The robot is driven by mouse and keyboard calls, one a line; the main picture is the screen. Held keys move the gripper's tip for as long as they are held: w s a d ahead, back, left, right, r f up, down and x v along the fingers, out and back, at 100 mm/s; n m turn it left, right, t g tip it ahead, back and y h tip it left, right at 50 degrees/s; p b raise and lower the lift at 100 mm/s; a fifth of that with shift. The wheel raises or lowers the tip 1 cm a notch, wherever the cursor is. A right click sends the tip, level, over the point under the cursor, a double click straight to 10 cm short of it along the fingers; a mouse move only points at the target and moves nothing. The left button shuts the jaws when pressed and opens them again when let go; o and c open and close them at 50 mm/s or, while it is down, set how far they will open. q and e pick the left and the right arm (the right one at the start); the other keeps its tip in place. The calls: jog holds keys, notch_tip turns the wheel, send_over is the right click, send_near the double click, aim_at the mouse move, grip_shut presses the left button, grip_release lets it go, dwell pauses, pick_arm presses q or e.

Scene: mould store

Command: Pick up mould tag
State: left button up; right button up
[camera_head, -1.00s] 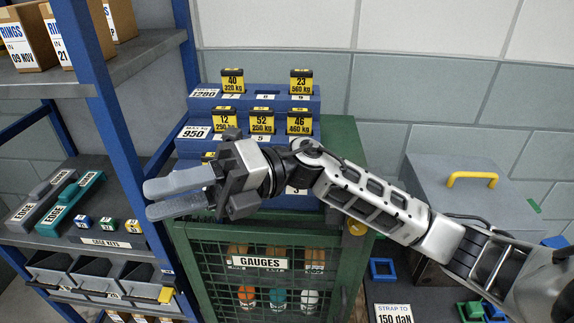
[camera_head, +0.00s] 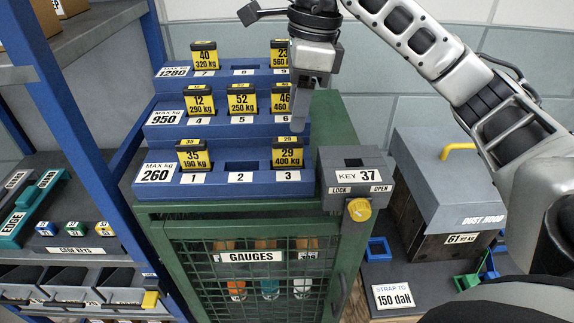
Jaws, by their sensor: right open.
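Several yellow-and-black mould tags stand in a blue stepped rack (camera_head: 240,191). On the top step are tag 40 (camera_head: 205,57) and tag 23 (camera_head: 279,52). On the middle step are tag 12 (camera_head: 199,103), tag 52 (camera_head: 242,100) and tag 46 (camera_head: 281,100). On the bottom step are tag 35 (camera_head: 193,157) and tag 29 (camera_head: 288,153). The slots labelled 2 and 8 hold no tag. My right gripper (camera_head: 318,84) is open, pointing down at the rack's right side, close to tags 23 and 46. It partly covers tag 23. My left gripper is not in view.
The rack stands on a green mesh cabinet (camera_head: 147,225) labelled GAUGES. A key box (camera_head: 355,163) with a yellow knob is at its right corner. A blue-framed shelf (camera_head: 92,110) rises at left. A grey dust hood (camera_head: 450,180) stands at right.

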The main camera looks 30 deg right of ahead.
aim_at(288, 139)
jog(key=f, duration=0.3)
jog(key=a+f, duration=0.1)
jog(key=f, duration=0.1)
jog(key=w+f+p, duration=0.1)
jog(key=f, duration=0.2)
jog(key=shift+a+f, duration=0.25)
jog(key=shift+f, duration=0.1)
grip_shut()
